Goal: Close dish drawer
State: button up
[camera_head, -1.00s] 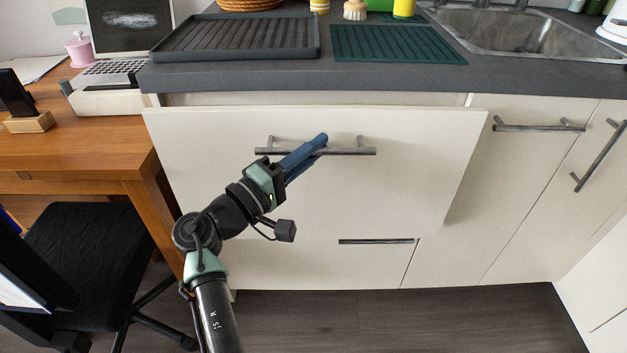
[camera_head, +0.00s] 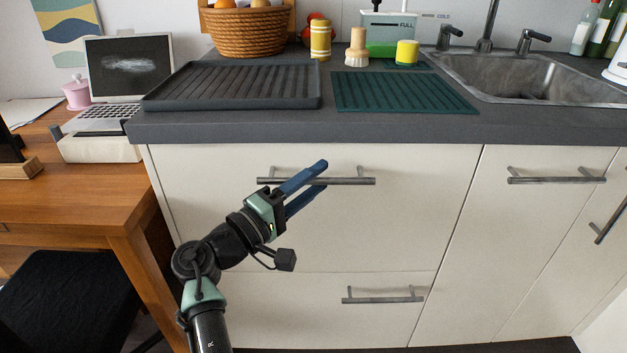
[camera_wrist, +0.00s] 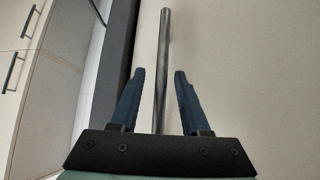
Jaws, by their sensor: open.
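The dish drawer (camera_head: 400,225) is the wide upper white front under the counter. Its front looks flush with the neighbouring cabinet fronts. It has a grey bar handle (camera_head: 345,181). My gripper (camera_head: 316,173) is at the handle, with its blue fingers open. In the wrist view the bar handle (camera_wrist: 163,50) runs between the two open fingers of my gripper (camera_wrist: 160,75), with visible gaps on both sides. The white drawer front (camera_wrist: 245,60) fills the right of that view.
A lower drawer (camera_head: 320,310) with its own handle is below. A cabinet (camera_head: 520,240) stands to the right. A wooden desk (camera_head: 90,200) and a black chair (camera_head: 70,300) are on the left. The counter above holds a dark tray (camera_head: 235,85) and a green mat (camera_head: 400,93).

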jog(key=p+v, duration=0.2)
jog(key=v, duration=1.1)
jog(key=shift+p, duration=0.35)
jog(key=w+d+r+m+t+y, duration=0.2)
jog(key=d+r+m+y, duration=0.15)
jog(key=r, duration=0.65)
jog(key=w+d+r+m+t+y, duration=0.1)
jog(key=d+r+m+t+y, duration=0.15)
jog(key=r+y, duration=0.45)
jog(key=s+d+r+m+t+y+p, duration=0.15)
jog(key=s+r+t, duration=0.35)
jog(key=s+r, duration=0.6)
jog(key=s+d+r+t+y+p, duration=0.15)
jog(key=s+r+t, duration=0.25)
jog(key=s+r, duration=0.75)
jog(key=w+r+p, duration=0.2)
jog(key=r+p, duration=1.3)
jog(key=r, duration=0.2)
jog(key=w+r+p, duration=0.2)
jog(key=r+p, duration=1.4)
jog(key=r, duration=0.2)
jog(key=shift+w, duration=0.3)
